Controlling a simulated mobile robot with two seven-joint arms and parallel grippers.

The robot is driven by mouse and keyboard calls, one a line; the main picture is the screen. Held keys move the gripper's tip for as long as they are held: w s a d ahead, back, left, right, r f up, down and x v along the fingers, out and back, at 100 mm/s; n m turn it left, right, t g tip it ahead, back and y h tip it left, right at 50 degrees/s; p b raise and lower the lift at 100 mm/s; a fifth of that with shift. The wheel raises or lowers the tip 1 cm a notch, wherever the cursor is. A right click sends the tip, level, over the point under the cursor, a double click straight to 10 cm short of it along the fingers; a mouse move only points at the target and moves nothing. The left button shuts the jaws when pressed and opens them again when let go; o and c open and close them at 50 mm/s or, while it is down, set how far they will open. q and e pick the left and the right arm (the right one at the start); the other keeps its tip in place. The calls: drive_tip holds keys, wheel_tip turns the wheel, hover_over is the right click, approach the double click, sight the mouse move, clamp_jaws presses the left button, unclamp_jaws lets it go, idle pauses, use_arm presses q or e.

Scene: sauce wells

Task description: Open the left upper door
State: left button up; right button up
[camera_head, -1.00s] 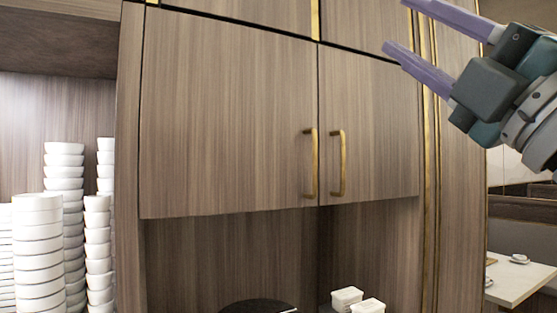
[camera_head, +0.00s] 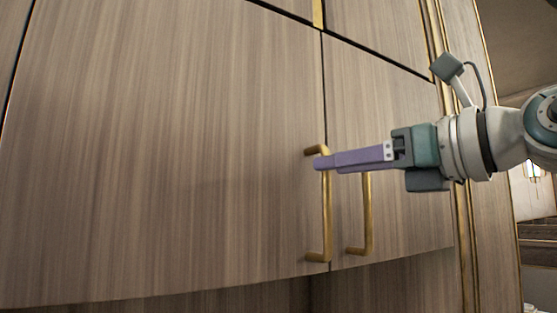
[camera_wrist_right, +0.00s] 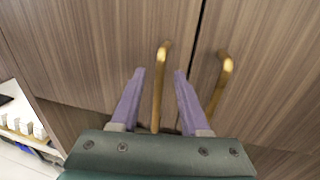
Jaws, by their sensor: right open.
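The left upper door (camera_head: 170,150) is a wood-grain panel, shut flush beside the right upper door (camera_head: 385,150). Its brass bar handle (camera_head: 327,215) stands upright near the seam. My right gripper (camera_head: 318,163) reaches in from the right at the upper part of this handle. In the right wrist view the gripper (camera_wrist_right: 158,74) is open. Its two purple fingers lie on either side of the left door's handle (camera_wrist_right: 158,90), with gaps showing on both sides. My left gripper is not in view.
The right door's brass handle (camera_head: 367,215) stands close beside, just outside the fingers in the wrist view (camera_wrist_right: 221,80). More cabinet panels lie above, and a recess (camera_head: 400,290) opens below the doors. White items (camera_wrist_right: 25,125) show at the wrist view's left edge.

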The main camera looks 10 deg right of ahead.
drive_tip(key=x, duration=0.3)
drive_tip(key=shift+w+a, duration=0.1)
drive_tip(key=shift+w, duration=0.05)
drive_tip(key=shift+c, duration=0.4)
clamp_jaws()
idle(0.9)
